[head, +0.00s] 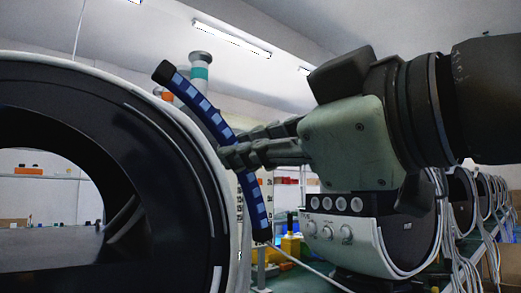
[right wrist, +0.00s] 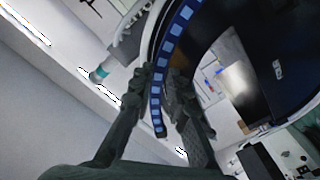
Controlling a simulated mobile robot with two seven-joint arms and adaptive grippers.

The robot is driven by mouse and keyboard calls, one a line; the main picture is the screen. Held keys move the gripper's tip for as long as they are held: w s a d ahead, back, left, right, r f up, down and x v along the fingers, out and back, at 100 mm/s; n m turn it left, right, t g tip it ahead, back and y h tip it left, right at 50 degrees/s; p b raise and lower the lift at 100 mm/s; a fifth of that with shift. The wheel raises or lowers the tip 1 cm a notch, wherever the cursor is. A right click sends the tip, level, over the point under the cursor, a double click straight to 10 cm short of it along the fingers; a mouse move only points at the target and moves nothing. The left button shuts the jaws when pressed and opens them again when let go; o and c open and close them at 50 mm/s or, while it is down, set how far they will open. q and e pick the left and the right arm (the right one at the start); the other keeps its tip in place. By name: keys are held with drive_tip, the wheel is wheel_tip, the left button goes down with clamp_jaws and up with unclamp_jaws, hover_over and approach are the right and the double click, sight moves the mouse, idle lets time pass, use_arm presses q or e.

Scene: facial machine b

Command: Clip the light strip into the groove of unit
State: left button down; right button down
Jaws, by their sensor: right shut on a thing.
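The light strip (head: 203,108) is a curved dark blue band with light blue squares, and it stands roughly upright in the head view. My right gripper (head: 228,155) comes in from the right and is shut on the strip near its middle. In the right wrist view the strip (right wrist: 162,62) runs up between the fingers of my right gripper (right wrist: 164,92). The unit (head: 190,150) is a large black and white ring at the left of the head view. The strip is close to its right rim; I cannot tell whether they touch. My left gripper is not in view.
More similar machines with hanging cables (head: 480,205) line the right side. A post with a teal band (head: 200,72) rises behind the strip. Shelves (head: 40,178) show through the ring opening.

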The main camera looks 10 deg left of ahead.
drive_tip(key=shift+w, duration=0.1)
